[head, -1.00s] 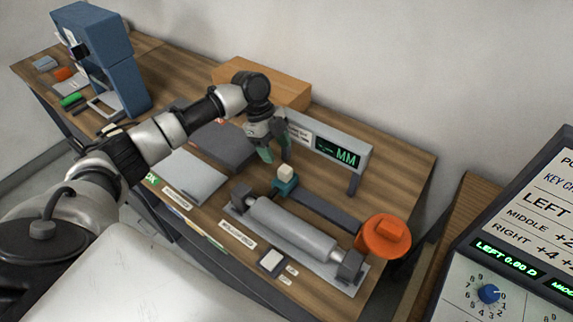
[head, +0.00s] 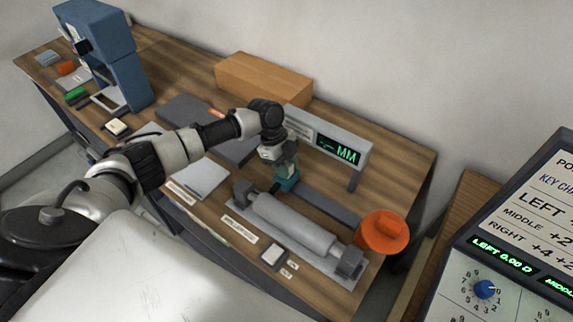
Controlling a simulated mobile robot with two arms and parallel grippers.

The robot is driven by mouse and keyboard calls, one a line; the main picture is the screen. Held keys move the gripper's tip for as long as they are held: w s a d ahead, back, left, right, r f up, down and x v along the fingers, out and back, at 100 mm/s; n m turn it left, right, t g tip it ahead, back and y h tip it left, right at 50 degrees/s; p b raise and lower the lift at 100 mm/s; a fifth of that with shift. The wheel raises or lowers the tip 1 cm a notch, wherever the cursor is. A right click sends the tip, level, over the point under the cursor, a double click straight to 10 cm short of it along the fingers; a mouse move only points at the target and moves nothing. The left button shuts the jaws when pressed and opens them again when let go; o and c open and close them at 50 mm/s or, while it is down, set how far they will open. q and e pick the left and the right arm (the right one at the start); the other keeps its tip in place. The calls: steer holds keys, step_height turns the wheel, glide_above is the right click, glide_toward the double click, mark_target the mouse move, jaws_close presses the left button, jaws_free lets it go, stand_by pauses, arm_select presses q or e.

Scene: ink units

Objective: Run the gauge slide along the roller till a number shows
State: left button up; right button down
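The gauge slide (head: 287,184), a small teal block, sits at the left end of the dark rail (head: 325,206) behind the grey roller (head: 292,224). My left gripper (head: 285,172) points down over the slide, its fingers at the slide's pale knob, which is hidden. I cannot tell whether the fingers are closed on the knob. The gauge display (head: 338,149) behind shows green dashes and "MM", with no clear number. My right gripper is not in view.
An orange round piece (head: 383,232) stands at the right end of the rail. A cardboard-coloured box (head: 263,77) lies at the back. A blue machine (head: 103,50) stands at the far left. A panel with a blue dial (head: 485,289) is at the right.

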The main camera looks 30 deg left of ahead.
arm_select(q)
jaws_close()
steer(key=s+d, duration=0.1)
steer(key=d, duration=0.5)
steer(key=d+p, duration=0.1)
steer(key=d, duration=0.6)
steer(key=s+d+p, duration=0.1)
steer(key=d, duration=0.5)
steer(key=shift+s+d+r, duration=0.15)
steer(key=shift+s+d, duration=0.1)
steer(key=shift+s, duration=0.1)
steer(key=shift+d, duration=0.3)
steer(key=shift+o, duration=1.6)
jaws_free()
steer(key=shift+d, duration=0.1)
steer(key=shift+o, duration=1.3)
steer(key=shift+d, duration=0.15)
